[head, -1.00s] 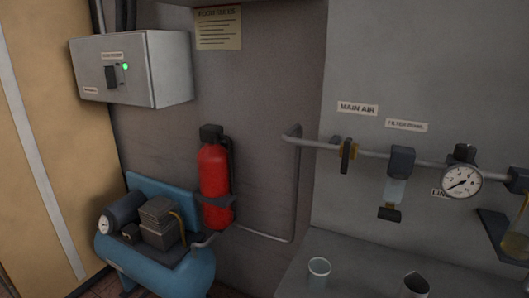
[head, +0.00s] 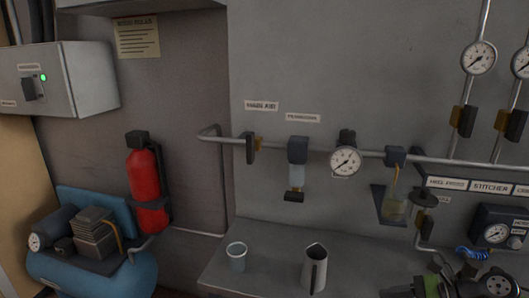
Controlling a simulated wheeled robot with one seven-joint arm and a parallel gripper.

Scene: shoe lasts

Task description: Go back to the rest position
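I cannot make out my gripper in the head view. The view faces a grey wall with an air line. The main air valve (head: 251,148) has a dark handle hanging down across the pipe. To its right are a filter bowl (head: 297,172), a round gauge (head: 345,161) and a small oil-coloured bowl (head: 394,207).
A grey bench (head: 270,259) runs below, bearing a clear cup (head: 237,256) and a metal jug (head: 314,268). Dark fittings with green parts (head: 433,286) crowd the bottom right. A blue compressor (head: 95,272), red extinguisher (head: 143,178) and switch box (head: 60,80) with a green light stand left.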

